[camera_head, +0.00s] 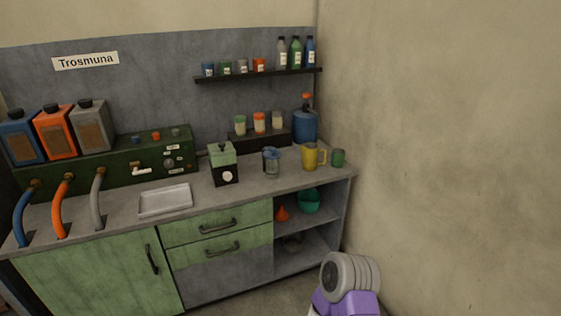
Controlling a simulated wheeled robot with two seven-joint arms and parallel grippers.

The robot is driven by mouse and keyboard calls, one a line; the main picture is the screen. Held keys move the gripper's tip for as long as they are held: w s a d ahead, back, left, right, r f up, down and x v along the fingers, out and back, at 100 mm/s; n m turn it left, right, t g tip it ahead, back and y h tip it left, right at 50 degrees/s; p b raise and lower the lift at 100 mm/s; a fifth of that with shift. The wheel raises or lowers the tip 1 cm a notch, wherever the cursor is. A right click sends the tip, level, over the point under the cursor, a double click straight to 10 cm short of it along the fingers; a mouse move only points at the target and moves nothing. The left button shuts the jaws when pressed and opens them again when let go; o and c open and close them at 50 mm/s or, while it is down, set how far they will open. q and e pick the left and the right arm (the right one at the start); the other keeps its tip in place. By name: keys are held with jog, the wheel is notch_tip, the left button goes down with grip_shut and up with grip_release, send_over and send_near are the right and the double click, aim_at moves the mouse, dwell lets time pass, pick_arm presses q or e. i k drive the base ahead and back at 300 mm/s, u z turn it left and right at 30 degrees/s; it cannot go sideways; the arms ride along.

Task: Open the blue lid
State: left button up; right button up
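No part is plainly a single blue lid. A small clear jar or jug (271,162) with a bluish top stands mid-counter; I cannot tell whether that top is a separate lid. A blue canister (22,138) with a dark cap stands at the far left. A small blue cap or knob (136,139) sits on top of the dark green box (100,168). A large blue jug (306,126) with an orange top stands at the back right. Neither of my grippers is in view; only a grey and purple part, probably an arm link of mine, shows at the bottom.
The grey counter (240,194) holds a metal tray (166,200), a green-topped device (223,165), a yellow mug (312,157) and a green cup (338,158). Orange and grey canisters stand left. A shelf (260,75) holds jars and bottles. A bare wall is at right.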

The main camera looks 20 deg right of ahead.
aim_at(271, 153)
jog(key=u, duration=0.5)
jog(key=k, duration=0.2)
jog(key=z, duration=1.6)
jog(key=i, duration=0.85)
jog(key=z, duration=0.05)
